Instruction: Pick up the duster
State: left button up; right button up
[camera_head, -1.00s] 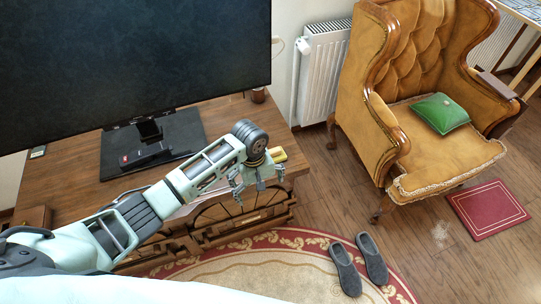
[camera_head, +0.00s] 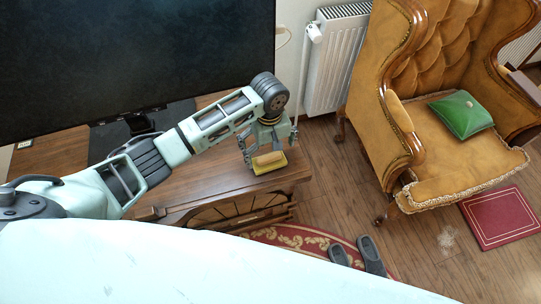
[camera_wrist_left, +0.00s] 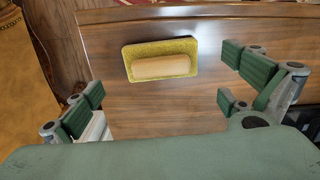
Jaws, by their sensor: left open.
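The duster (camera_head: 268,161) has a yellow pad and a pale wooden handle. It lies on the wooden TV stand (camera_head: 215,180) near its right end. In the left wrist view the duster (camera_wrist_left: 160,61) shows whole, handle up, on the bare wood (camera_wrist_left: 240,25). My left gripper (camera_head: 263,150) is just over the duster in the head view. In the left wrist view its green-padded fingers (camera_wrist_left: 168,95) are wide apart and empty, with the duster ahead of them, and no finger touches it. My right gripper is not in view.
A large black television (camera_head: 130,60) stands on the TV stand behind my left arm. A white radiator (camera_head: 335,60) and a tan armchair (camera_head: 440,110) with a green cushion (camera_head: 461,115) are to the right. Slippers (camera_head: 370,255) and a red mat (camera_head: 500,218) lie on the floor.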

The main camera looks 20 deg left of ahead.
aim_at(269, 157)
pick_arm(q)
notch_tip(269, 157, down, 4)
jog(key=shift+a+r, duration=0.1)
jog(key=shift+a, duration=0.05)
jog(key=shift+f, duration=0.85)
jog(key=c, duration=1)
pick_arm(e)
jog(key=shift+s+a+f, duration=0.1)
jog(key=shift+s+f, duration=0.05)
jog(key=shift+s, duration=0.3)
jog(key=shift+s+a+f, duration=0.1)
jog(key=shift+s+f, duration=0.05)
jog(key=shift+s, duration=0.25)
pick_arm(q)
jog(key=shift+r, duration=0.15)
jog(key=shift+c, duration=0.2)
jog(key=shift+r, duration=0.25)
notch_tip(269, 157, up, 4)
jog(key=shift+w+f, duration=0.1)
jog(key=s+d+r+p, duration=0.1)
jog(key=s+d+r, duration=0.5)
jog(key=s+d, duration=0.2)
jog(key=shift+d+r, duration=0.3)
jog(key=shift+d, duration=0.05)
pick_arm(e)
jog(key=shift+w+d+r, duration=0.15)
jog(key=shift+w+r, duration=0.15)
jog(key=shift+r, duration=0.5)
